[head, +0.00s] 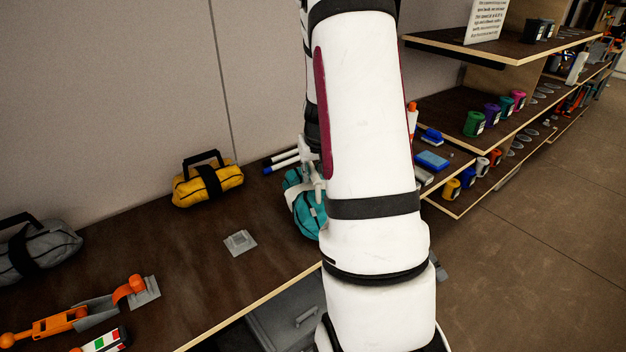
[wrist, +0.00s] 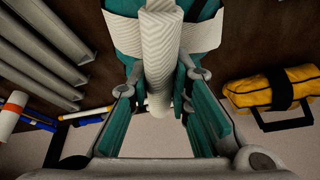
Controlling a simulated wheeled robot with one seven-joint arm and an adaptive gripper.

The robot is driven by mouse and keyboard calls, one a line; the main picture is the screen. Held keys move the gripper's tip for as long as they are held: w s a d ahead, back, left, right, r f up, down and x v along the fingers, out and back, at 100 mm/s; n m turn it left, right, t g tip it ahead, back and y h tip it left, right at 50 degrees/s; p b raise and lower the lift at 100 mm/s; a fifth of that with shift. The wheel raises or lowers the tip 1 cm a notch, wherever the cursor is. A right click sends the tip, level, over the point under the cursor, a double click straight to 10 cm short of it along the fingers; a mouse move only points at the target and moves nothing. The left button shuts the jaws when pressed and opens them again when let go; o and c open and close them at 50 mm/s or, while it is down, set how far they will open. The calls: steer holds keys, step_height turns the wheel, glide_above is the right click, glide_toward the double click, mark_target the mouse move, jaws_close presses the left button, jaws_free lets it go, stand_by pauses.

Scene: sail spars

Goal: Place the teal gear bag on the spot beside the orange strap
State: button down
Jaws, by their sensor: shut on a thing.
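The teal gear bag (head: 306,214) is at the right part of the dark bench in the head view, partly hidden behind my white arm. My gripper (wrist: 160,92) is shut on the bag's pale wrapped handle (wrist: 160,60); the teal bag also fills the top of the wrist view (wrist: 127,8). I cannot tell whether the bag touches the bench. The orange strap (head: 55,326) lies at the front left of the bench, its curved orange end by a grey plate (head: 148,294). Another small grey plate (head: 239,243) lies bare between the strap and the teal bag.
A yellow bag (head: 207,186) stands by the wall, a grey bag (head: 38,250) at far left. A striped item (head: 104,341) lies in front of the strap. Shelves with coloured cups (head: 475,123) stand at right. Bench around the bare plate is clear.

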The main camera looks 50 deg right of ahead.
mark_target(311, 192)
steer(key=shift+f+p, duration=0.3)
steer(key=shift+f, duration=1.35)
steer(key=c, duration=1.5)
jaws_free()
steer(key=shift+o, duration=0.2)
